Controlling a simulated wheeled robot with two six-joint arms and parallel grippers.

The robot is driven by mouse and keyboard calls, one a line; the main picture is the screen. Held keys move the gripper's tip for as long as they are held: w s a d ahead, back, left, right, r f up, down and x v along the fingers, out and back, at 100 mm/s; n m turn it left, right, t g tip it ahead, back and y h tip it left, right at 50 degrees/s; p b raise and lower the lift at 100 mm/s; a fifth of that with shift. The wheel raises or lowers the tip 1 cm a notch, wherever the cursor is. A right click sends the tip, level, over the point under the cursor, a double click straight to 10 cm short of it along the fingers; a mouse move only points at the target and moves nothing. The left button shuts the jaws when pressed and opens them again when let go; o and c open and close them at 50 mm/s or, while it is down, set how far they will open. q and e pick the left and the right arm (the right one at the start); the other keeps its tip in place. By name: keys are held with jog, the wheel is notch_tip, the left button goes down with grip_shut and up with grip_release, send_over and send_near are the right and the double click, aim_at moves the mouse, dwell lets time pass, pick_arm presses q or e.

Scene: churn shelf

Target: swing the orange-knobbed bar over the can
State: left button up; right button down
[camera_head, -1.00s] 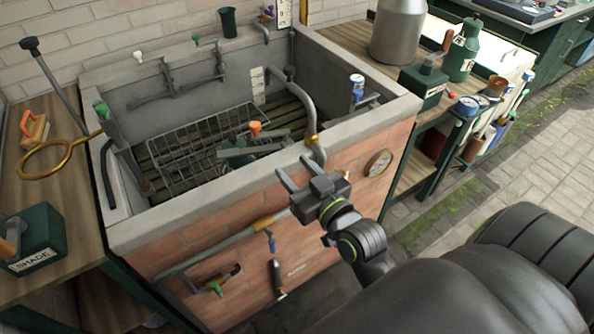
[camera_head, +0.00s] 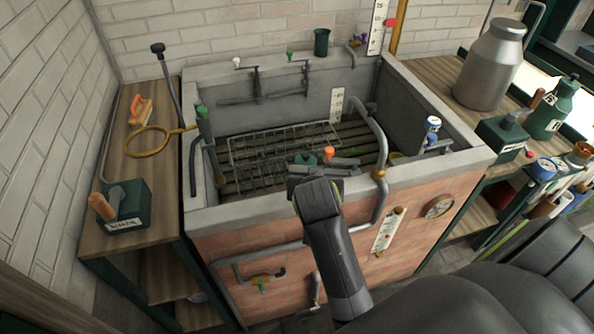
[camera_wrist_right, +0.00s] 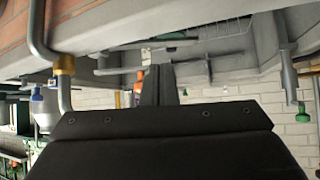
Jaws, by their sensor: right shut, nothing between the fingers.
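The orange knob (camera_head: 328,152) stands on a grey bar (camera_head: 345,161) inside the grey basin, just behind its front wall. The knob also shows, partly hidden, beside the fingers in the right wrist view (camera_wrist_right: 137,88). A small green object (camera_head: 305,158) is by the bar; I cannot tell whether it is a can. A large metal can (camera_head: 491,66) stands on the right-hand shelf. My right gripper (camera_head: 314,171) is at the basin's front rim, close in front of the knob. Its fingers (camera_wrist_right: 160,84) are shut and empty. Its contact with the bar cannot be told. My left gripper is out of view.
A wire rack (camera_head: 270,155) lies in the basin. A bent grey pipe (camera_head: 381,150) with a brass collar rises right of the gripper. A green box (camera_head: 126,207) stands on the left bench.

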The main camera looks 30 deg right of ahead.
jog(key=shift+a+r, duration=0.1)
jog(key=shift+w, duration=0.1)
jog(key=x, duration=1)
jog(key=shift+s+p, duration=0.3)
jog(key=shift+p, duration=0.1)
jog(key=shift+w+d+m+g+h, duration=0.2)
jog(key=shift+w+m+g+h, duration=0.2)
jog(key=shift+m, duration=0.2)
